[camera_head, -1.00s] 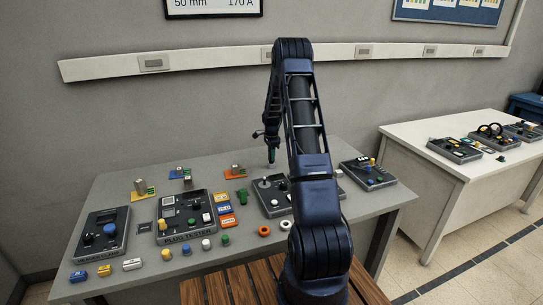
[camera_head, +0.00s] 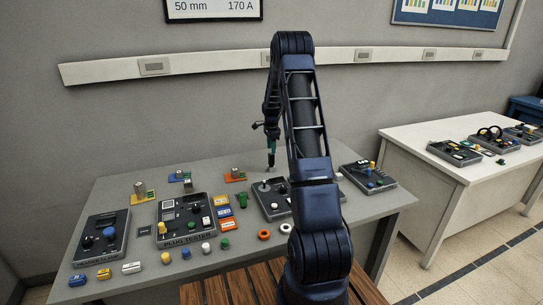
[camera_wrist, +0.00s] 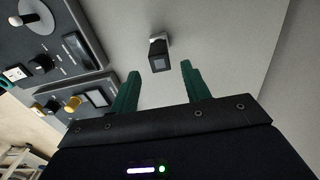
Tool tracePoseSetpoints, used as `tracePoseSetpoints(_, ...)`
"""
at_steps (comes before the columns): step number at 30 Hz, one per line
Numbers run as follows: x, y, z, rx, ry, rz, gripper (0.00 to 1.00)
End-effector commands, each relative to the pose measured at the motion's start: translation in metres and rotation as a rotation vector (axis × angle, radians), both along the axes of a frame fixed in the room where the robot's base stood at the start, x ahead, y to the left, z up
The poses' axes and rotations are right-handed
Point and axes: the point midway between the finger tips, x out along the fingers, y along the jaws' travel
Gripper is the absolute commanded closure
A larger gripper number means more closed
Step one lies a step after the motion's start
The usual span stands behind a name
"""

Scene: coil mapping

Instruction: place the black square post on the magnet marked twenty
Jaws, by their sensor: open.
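In the wrist view a black square post (camera_wrist: 159,62), with a pale metallic part at its far end, lies beyond and between the two green fingers. My gripper (camera_wrist: 160,69) is open, with nothing visibly held between its fingers. I cannot read which is marked twenty.
Under and beside my arm is a grey panel (camera_head: 264,198) with a pale disc and knobs. The plug tester panel (camera_head: 183,226) and another panel (camera_head: 100,238) stand left. Coloured blocks and plugs line the front. Bare grey table (camera_head: 215,166) lies at the back.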

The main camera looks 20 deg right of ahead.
Motion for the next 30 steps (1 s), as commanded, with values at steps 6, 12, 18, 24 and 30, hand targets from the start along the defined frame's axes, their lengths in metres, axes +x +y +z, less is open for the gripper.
tracePoseSetpoints(6, 0.0, 0.0, 0.036, 0.0, -0.001, 0.0, 0.53)
tracePoseSetpoints(12, 0.0, 0.001, 0.051, 0.0, -0.001, 0.002, 0.53)
tracePoseSetpoints(18, -0.015, 0.01, 0.081, -0.002, -0.019, 0.063, 0.53)
tracePoseSetpoints(24, -0.055, 0.032, 0.139, -0.011, -0.059, 0.217, 0.53)
tracePoseSetpoints(30, -0.104, 0.053, 0.19, -0.026, -0.1, 0.382, 0.53)
